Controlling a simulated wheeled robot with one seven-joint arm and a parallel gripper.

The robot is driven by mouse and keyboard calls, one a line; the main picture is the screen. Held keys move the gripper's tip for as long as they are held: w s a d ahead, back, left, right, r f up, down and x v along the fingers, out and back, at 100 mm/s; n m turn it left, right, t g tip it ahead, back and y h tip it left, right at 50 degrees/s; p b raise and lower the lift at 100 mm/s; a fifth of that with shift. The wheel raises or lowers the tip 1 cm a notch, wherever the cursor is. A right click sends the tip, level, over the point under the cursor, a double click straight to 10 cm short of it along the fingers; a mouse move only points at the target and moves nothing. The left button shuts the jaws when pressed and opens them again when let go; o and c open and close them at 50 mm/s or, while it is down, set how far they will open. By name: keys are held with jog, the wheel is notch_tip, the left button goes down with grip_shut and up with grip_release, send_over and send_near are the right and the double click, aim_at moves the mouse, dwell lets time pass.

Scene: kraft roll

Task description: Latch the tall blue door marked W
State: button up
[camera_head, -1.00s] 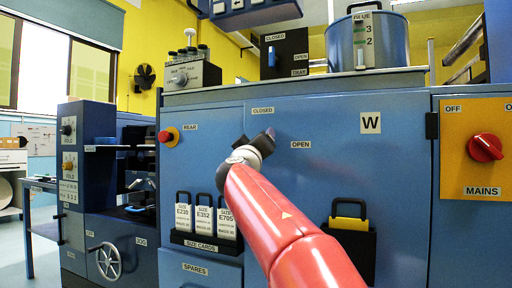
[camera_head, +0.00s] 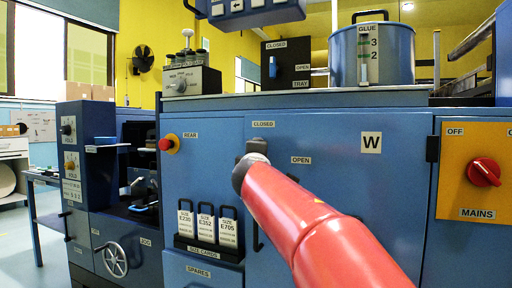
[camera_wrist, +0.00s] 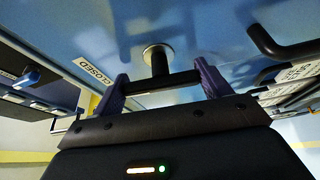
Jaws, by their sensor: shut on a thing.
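The tall blue door marked W (camera_head: 400,190) appears flush with the cabinet front in the head view. Its CLOSED label (camera_head: 263,125) is just above my gripper (camera_head: 257,147), and its OPEN label (camera_head: 301,160) is to the right. In the wrist view, a dark latch handle (camera_wrist: 160,82) stands on a round silver boss (camera_wrist: 158,52) on the door. The purple fingers of my gripper (camera_wrist: 161,88) are shut on this handle, one at each side. The CLOSED label (camera_wrist: 95,72) lies left of it. My red arm hides the handle's surroundings in the head view.
Size cards (camera_head: 208,228) in a rack sit left of the door. A red REAR button (camera_head: 167,144) is up left, and the orange MAINS panel (camera_head: 475,150) is at right. A glue pot (camera_head: 385,55) stands on top.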

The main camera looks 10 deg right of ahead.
jog(key=shift+n+p, duration=0.5)
jog(key=shift+p, duration=0.15)
jog(key=o, duration=1)
jog(key=b+v, duration=0.1)
jog(key=v, duration=0.6)
jog(key=shift+s+b, duration=0.3)
jog(key=shift+s, duration=0.1)
